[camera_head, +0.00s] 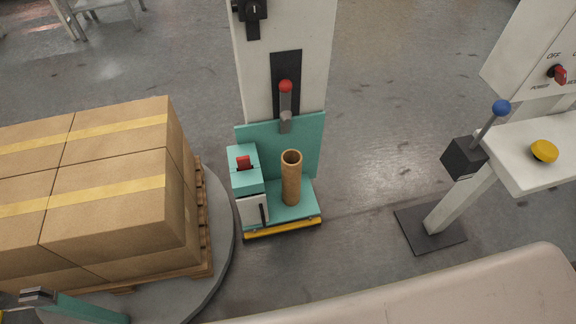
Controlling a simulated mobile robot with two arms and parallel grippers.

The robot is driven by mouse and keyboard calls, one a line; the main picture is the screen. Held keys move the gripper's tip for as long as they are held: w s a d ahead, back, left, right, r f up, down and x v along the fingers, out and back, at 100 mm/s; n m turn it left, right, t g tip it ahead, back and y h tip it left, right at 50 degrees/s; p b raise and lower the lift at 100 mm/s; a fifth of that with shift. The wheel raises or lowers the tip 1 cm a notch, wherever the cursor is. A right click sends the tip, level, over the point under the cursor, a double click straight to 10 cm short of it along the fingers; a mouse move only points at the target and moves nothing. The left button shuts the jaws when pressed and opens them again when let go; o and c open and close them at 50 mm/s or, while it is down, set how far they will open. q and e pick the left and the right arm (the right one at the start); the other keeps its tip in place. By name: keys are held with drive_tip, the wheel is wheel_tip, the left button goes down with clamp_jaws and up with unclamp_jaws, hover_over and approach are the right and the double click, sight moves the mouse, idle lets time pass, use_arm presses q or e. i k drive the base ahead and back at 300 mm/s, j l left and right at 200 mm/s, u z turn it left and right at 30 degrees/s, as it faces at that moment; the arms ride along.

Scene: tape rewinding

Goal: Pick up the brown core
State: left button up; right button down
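The brown core (291,182) is a hollow cardboard tube. It stands upright on a teal platform (279,214) at the foot of a white column, near the middle of the head view. Its open top end faces up, and no gripper touches it. Neither of my grippers shows in this view.
A teal box with a red switch (244,163) stands just left of the core. Stacked cartons (110,215) sit on a pallet on a round turntable (221,230) at left. A control stand with a blue-knobbed lever (501,108) is at right. Floor between is clear.

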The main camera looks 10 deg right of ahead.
sight(290, 160)
drive_tip(key=k+l+u, duration=0.15)
drive_tip(key=u, duration=0.2)
drive_tip(key=k+l+u, duration=0.15)
drive_tip(key=l+u, duration=0.25)
drive_tip(key=k+u, duration=0.15)
drive_tip(key=u, duration=0.2)
